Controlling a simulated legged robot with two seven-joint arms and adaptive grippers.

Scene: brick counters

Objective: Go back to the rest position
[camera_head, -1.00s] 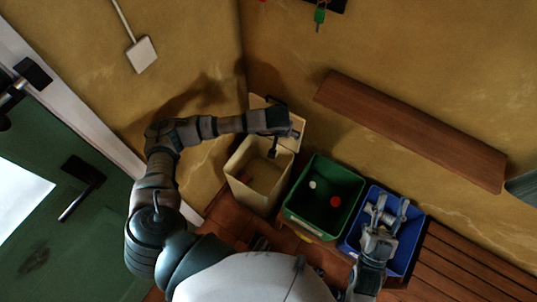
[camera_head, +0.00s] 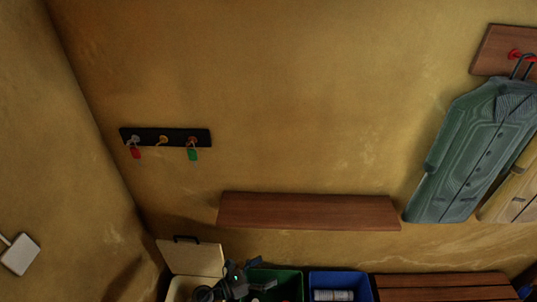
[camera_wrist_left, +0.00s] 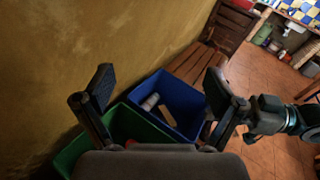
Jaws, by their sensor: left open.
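My left gripper (camera_head: 235,279) shows at the bottom of the head view, in front of the cream and green bins. In the left wrist view its two fingers (camera_wrist_left: 158,82) are spread wide with nothing between them. Part of my right arm (camera_wrist_left: 285,121) shows at the right of that view; the state of its gripper cannot be made out. My right arm is out of the head view.
A cream bin with a raised lid (camera_head: 190,258), a green bin (camera_head: 285,276) and a blue bin (camera_head: 340,277) holding a pale cylinder (camera_head: 333,295) stand along the wall. A wooden shelf (camera_head: 308,211), key rack (camera_head: 165,134) and hanging coat (camera_head: 468,155) are above. A slatted bench (camera_head: 440,281) is right.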

